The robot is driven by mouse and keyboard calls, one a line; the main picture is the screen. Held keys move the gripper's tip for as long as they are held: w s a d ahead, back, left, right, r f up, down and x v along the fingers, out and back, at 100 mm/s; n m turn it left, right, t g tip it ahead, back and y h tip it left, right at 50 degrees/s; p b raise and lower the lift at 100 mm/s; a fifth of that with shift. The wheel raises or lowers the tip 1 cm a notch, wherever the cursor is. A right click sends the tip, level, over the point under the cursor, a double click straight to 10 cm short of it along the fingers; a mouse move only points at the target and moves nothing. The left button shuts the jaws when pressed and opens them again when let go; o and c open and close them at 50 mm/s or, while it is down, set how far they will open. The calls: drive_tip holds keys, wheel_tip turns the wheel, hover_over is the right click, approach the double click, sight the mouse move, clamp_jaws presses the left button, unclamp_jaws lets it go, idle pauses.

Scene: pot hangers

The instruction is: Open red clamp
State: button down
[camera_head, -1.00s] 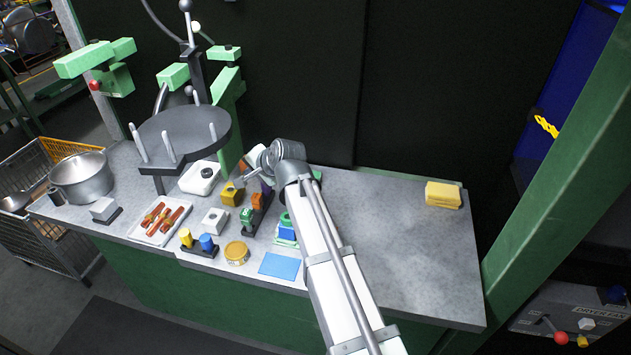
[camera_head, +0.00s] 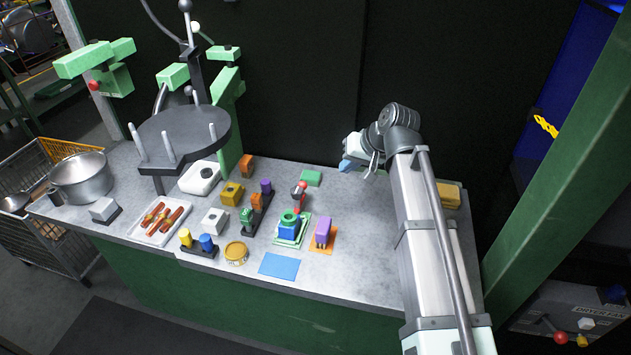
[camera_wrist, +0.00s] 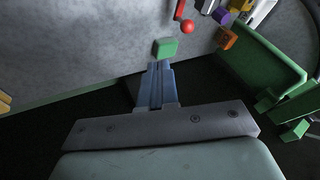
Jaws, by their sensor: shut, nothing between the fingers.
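A small clamp-like piece with red round parts and a grey part, the likeliest red clamp (camera_head: 300,194), stands near the middle of the grey worktop. In the wrist view its red ball (camera_wrist: 187,27) shows near the top edge, past the fingertips; the rest is partly cut off. Whether it is open or closed I cannot tell. My gripper (camera_head: 347,166) is to the right of it and apart from it, near the back edge of the worktop. In the wrist view my blue fingers (camera_wrist: 158,68) are together and empty, with their tips near a green block (camera_wrist: 166,48).
The green block also shows in the head view (camera_head: 311,178). A purple block (camera_head: 323,231) on an orange base and a blue-green piece (camera_head: 288,228) stand in front of the clamp. A yellow sponge-like stack (camera_head: 449,195) is partly behind my arm. The worktop right of centre is fairly clear.

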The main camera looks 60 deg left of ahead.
drive_tip(key=shift+a+f, duration=0.1)
drive_tip(key=x, duration=1)
drive_tip(key=shift+s+a+f, duration=0.1)
drive_tip(key=shift+s+a, duration=0.15)
drive_tip(key=shift+s, duration=0.25)
drive_tip(key=shift+s+a+f, duration=0.1)
drive_tip(key=shift+s+a, duration=0.15)
drive_tip(key=shift+s, duration=0.3)
drive_tip(key=shift+s+a+f, duration=0.15)
drive_tip(key=shift+s+a, duration=0.35)
drive_tip(key=shift+s, duration=0.15)
